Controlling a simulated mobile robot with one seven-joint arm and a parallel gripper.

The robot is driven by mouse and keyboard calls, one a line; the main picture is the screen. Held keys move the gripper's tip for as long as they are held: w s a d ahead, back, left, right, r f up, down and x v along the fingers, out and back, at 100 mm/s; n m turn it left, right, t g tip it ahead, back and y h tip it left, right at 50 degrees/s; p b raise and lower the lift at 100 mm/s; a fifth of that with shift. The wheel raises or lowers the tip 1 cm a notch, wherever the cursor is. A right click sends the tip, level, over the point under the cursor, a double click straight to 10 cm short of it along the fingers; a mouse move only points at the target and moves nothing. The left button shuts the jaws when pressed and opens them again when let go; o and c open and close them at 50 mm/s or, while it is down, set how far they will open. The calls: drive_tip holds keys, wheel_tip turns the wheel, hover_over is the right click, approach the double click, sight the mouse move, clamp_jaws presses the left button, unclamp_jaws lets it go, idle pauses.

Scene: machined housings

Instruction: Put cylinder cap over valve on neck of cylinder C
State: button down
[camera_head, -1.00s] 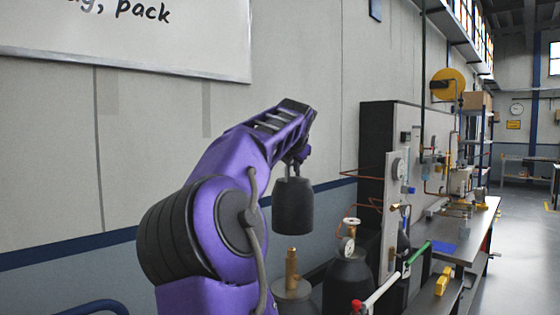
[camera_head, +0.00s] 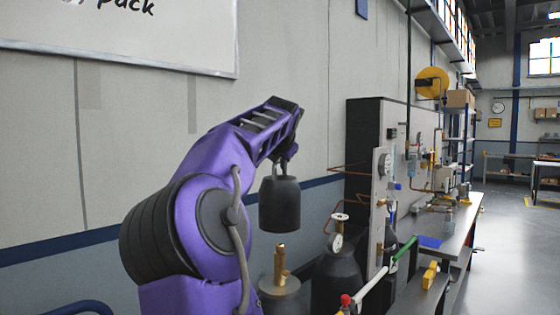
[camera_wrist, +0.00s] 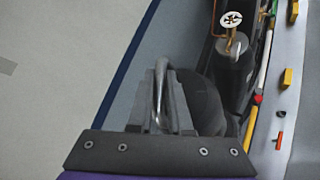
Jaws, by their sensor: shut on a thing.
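The cylinder cap (camera_head: 280,205) is a dark grey cup with a narrower top, hanging upright under my gripper (camera_head: 284,163). My gripper is shut on the cap's top; in the wrist view, my gripper (camera_wrist: 162,100) partly hides the cap (camera_wrist: 205,105). Below the cap, apart from it, a brass valve (camera_head: 280,262) stands on the neck of a grey cylinder (camera_head: 284,297). The cap appears nearly above this valve in the head view. I see no letter on this cylinder, so I cannot tell if it is C. The valve is not visible in the wrist view.
A darker cylinder (camera_head: 337,285) with a gauge and handwheel (camera_head: 339,217) stands just right. A rail with a green sleeve (camera_head: 404,250) and a red end runs in front. A dark cabinet and panel (camera_head: 382,165) and a workbench (camera_head: 452,235) lie further right. The wall is behind.

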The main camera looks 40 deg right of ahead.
sight(280, 175)
drive_tip(key=shift+f+b, duration=1.15)
drive_tip(key=shift+f, duration=0.8)
drive_tip(key=shift+p, duration=1.25)
